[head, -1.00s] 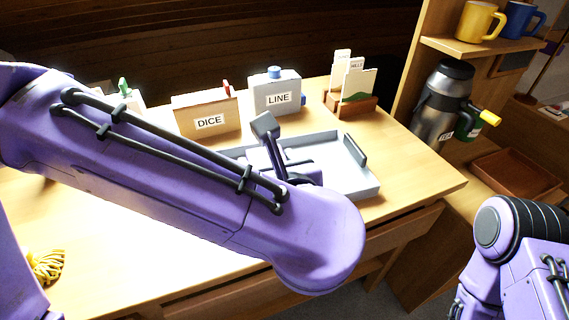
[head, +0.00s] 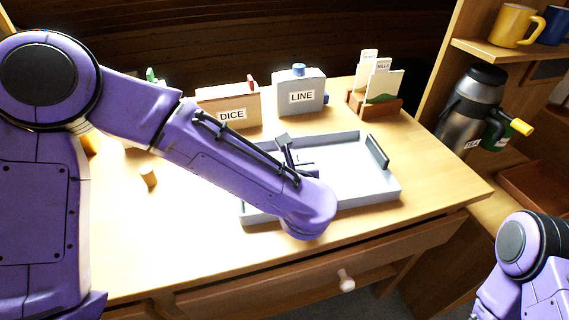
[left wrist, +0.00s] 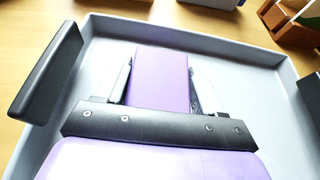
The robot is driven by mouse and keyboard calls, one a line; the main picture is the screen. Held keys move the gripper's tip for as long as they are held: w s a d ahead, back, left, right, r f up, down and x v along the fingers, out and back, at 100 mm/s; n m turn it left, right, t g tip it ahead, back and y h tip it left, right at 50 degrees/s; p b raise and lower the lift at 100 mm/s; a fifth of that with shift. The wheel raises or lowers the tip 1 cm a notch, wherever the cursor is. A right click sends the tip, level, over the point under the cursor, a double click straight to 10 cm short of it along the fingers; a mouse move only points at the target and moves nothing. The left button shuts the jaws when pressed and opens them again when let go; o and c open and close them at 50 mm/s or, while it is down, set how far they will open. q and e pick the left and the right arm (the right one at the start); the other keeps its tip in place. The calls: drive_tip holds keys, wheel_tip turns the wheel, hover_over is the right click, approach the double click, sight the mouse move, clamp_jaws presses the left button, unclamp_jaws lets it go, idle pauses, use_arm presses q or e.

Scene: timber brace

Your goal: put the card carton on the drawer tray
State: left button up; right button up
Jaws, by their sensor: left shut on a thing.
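The drawer tray (head: 370,193) is a shallow blue-grey tray with dark handles at its ends, lying on the desk near the front edge. My left gripper (head: 290,152) is over the left part of the tray, partly hidden by my forearm. In the left wrist view its fingers (left wrist: 160,88) are shut on a plain purple block (left wrist: 160,75), which I take to be the card carton. The tray (left wrist: 240,70) lies below and around it. I cannot tell whether the carton touches the tray floor. My right gripper is not in view; only part of that arm shows.
Behind the tray stand a tan DICE box (head: 230,108), a grey LINE box (head: 300,92) and a brown card holder (head: 375,104). A steel flask (head: 470,105) stands at the right by a shelf with mugs (head: 515,25). The tray's right half is clear.

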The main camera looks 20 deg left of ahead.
use_arm(q)
drive_tip(key=o, duration=0.7)
drive_tip(key=shift+f, duration=0.15)
drive_tip(key=shift+c, duration=0.2)
drive_tip(key=o, duration=0.4)
drive_tip(key=shift+r, duration=0.3)
drive_tip(key=v, duration=1.2)
drive_tip(key=shift+f, duration=0.1)
